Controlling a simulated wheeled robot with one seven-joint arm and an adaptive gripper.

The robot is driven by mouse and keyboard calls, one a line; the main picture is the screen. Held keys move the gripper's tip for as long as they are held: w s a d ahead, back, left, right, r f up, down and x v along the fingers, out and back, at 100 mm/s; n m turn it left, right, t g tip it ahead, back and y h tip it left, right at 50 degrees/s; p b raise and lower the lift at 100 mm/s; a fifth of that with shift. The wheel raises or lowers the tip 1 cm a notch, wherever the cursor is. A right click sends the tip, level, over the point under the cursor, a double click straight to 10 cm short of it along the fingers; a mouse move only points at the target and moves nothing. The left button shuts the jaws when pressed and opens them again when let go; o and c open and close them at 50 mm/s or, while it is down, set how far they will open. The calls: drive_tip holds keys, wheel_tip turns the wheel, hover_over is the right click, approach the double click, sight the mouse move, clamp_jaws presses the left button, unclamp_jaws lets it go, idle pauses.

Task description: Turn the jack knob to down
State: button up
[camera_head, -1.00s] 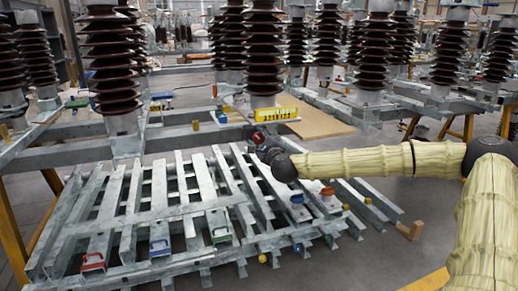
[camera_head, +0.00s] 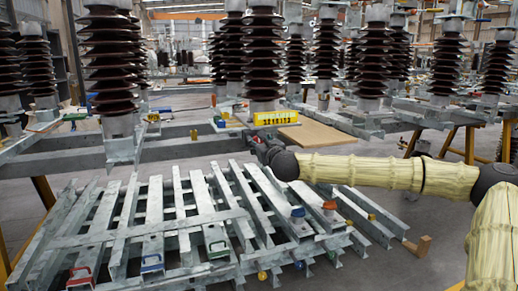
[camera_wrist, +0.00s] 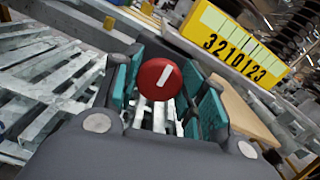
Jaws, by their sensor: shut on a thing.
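The red round jack knob (camera_wrist: 152,80) sits between my gripper's teal-padded fingers in the wrist view. A short white mark on its face slants up to the right. My gripper (camera_wrist: 165,88) is shut on the knob, with one pad at its left and the other at its right. In the head view my gripper (camera_head: 257,142) is at the edge of the steel frame, just left of and below the yellow gauge.
The yellow gauge (camera_head: 276,117) with black numbers also stands close to my right finger in the wrist view (camera_wrist: 237,42). A brown board (camera_head: 318,134) lies right of it. Slatted steel beams (camera_head: 160,222) lie below. Ribbed insulators (camera_head: 262,55) stand behind on the frame.

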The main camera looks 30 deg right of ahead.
drive_tip(key=shift+d+f, duration=0.1)
drive_tip(key=shift+f, duration=0.1)
idle(0.4)
drive_tip(key=o, duration=1)
drive_tip(key=shift+d, duration=0.1)
drive_tip(key=shift+r, duration=0.1)
drive_tip(key=v, duration=1.2)
